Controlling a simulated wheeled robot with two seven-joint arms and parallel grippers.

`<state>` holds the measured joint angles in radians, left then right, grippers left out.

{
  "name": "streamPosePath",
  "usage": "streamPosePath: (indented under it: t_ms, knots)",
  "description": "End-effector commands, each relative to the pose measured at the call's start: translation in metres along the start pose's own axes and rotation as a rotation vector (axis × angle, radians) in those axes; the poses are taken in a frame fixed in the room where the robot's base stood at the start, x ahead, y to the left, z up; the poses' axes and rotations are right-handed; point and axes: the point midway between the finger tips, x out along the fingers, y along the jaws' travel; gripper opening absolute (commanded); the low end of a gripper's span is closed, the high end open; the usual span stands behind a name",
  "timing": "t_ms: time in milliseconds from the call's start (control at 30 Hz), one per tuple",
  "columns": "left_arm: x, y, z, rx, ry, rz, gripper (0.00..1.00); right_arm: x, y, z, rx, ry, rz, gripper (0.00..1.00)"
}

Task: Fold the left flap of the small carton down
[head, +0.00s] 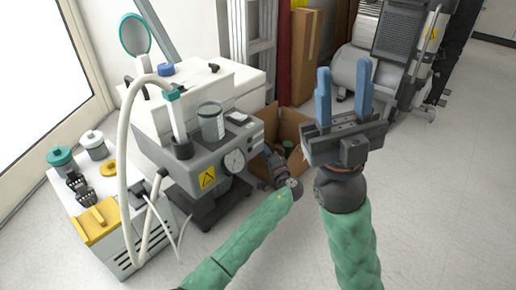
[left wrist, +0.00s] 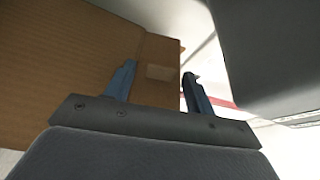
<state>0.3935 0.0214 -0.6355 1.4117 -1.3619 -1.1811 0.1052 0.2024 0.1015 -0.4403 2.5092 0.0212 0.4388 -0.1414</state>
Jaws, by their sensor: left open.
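The small carton (head: 290,118) is brown cardboard and stands on the floor beyond the grey compressor unit, partly hidden by it and by my left gripper. My left gripper (head: 270,160) is at the carton's near side; its fingers are hard to make out in the head view. In the left wrist view my left gripper (left wrist: 158,85) is open. Brown cardboard of the carton (left wrist: 60,60) fills the upper left, and a panel edge shows between the fingers. I cannot tell which flap it is. My right gripper (head: 344,92) is open, empty and raised, fingers up.
The grey compressor unit (head: 205,145) with gauge and hose stands close left of my left arm. A white cabinet (head: 110,215) with jars is further left. A tall carton (head: 306,55) and a large machine (head: 385,60) stand behind. The floor at right is clear.

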Motion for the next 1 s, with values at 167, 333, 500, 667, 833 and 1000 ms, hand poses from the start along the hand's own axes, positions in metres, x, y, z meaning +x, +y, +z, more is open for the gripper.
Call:
streamPosePath:
  t_ms: [167,333,500,667,833,1000]
  knots:
    - [-0.0019,-0.0002,-0.0016,0.0,0.0,0.0,0.55,0.0,0.0,-0.0002,0.0,0.0,0.0,0.36]
    - [-0.0016,-0.0003,-0.0013,0.0,0.0,0.0,0.51,-0.0003,0.0,-0.0008,-0.001,0.001,-0.002,0.36]
    - [-0.0015,-0.0002,-0.0012,0.0,0.0,0.0,0.17,-0.0003,0.0,-0.0008,-0.001,0.001,-0.002,0.36]
    - [-0.0014,-0.0001,-0.0011,0.001,0.0,0.0,0.09,-0.0002,0.0,-0.0008,0.0,0.001,-0.002,0.36]
    - [-0.0013,-0.0006,-0.0013,0.005,0.0,0.002,0.09,0.0009,0.0003,-0.0004,0.003,-0.002,-0.002,0.36]
    - [-0.0012,-0.0017,-0.002,0.017,0.0,0.007,0.09,-0.0064,0.0007,0.0036,0.016,-0.038,-0.012,0.36]
